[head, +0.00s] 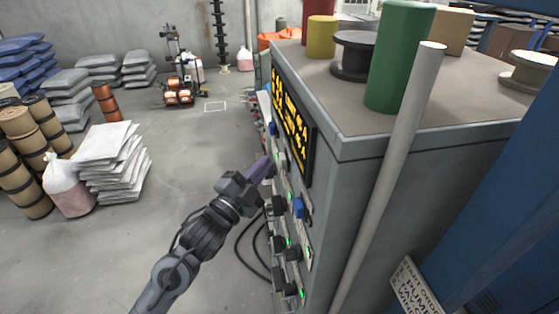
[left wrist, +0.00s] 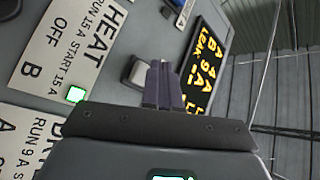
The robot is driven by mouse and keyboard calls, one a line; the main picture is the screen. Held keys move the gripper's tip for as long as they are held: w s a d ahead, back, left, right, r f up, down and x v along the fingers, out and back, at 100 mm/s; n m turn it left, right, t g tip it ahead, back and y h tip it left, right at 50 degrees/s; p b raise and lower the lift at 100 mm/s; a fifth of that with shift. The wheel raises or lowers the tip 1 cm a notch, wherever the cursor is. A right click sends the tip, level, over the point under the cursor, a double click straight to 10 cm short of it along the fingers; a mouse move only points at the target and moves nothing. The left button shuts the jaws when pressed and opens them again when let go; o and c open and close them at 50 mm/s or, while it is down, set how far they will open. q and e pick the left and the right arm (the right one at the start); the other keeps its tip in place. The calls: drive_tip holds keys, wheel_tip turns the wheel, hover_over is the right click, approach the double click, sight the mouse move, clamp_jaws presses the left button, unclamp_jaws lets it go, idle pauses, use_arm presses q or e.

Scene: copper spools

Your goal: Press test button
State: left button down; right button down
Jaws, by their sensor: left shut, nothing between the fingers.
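My left gripper (head: 262,168) is shut and empty, with its purple-grey fingers pointing at the control face of the grey cabinet (head: 350,185). In the left wrist view its closed fingers (left wrist: 163,85) stand just beside a pale square push button (left wrist: 135,71), overlapping its edge. I cannot tell whether they touch it. A white label reading HEAT (left wrist: 75,40) is to the left of that button. The yellow-lettered display (head: 293,120) is just above the gripper; it also shows in the left wrist view (left wrist: 205,65). No readable label marks a test button. My right gripper is not in view.
Black knobs (head: 278,243), a blue control (head: 299,208) and green lights fill the lower panel. A green cylinder (head: 400,55) and a dark spool (head: 352,55) stand on the cabinet. A pale pole (head: 390,170) rises in front.

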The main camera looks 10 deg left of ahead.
use_arm(q)
drive_tip(key=shift+w+d, duration=0.15)
drive_tip(key=shift+d, duration=0.2)
drive_tip(key=shift+w+d, duration=0.15)
drive_tip(key=shift+d, duration=0.15)
idle(0.7)
drive_tip(key=shift+d, duration=0.1)
idle(0.5)
drive_tip(key=shift+s+a, duration=0.35)
drive_tip(key=shift+a, duration=0.45)
drive_tip(key=shift+s+a+p, duration=0.2)
drive_tip(key=shift+s+a, duration=0.15)
drive_tip(key=shift+a, duration=0.4)
drive_tip(key=shift+s+a+p, duration=0.25)
drive_tip(key=shift+s+a, duration=0.1)
drive_tip(key=shift+a, duration=0.45)
drive_tip(key=shift+s+a+p, duration=0.2)
drive_tip(key=shift+s+a, duration=0.15)
drive_tip(key=shift+a, duration=0.4)
